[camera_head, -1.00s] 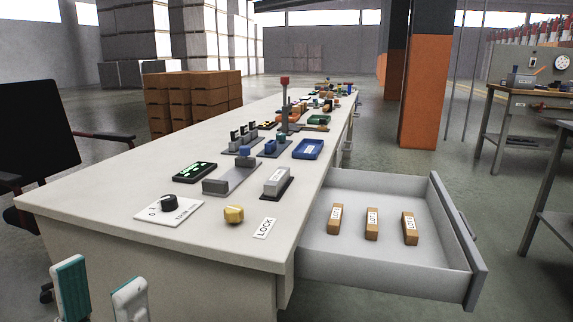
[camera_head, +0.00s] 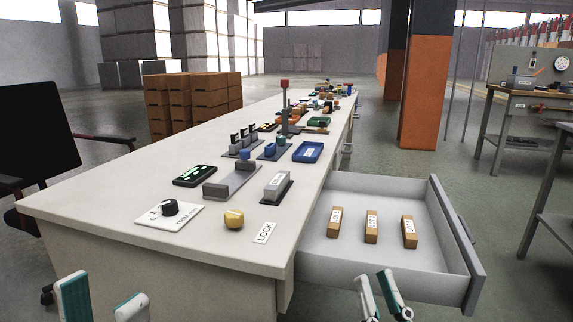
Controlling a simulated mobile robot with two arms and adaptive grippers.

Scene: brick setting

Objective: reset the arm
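My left gripper (camera_head: 102,290) is at the bottom left, in front of the table's near side. Its two teal and white fingers stand apart with nothing between them. My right gripper (camera_head: 376,278) is at the bottom, in front of the open drawer's near wall. Its two fingers are apart, and I see nothing between them. The rest of both arms is out of view.
The grey drawer (camera_head: 440,284) stands open, with three tan labelled blocks (camera_head: 371,227) inside. The white table (camera_head: 110,190) holds a knob plate (camera_head: 186,220), a yellow button (camera_head: 234,219), a LOCK label (camera_head: 264,233) and a blue tray (camera_head: 308,152).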

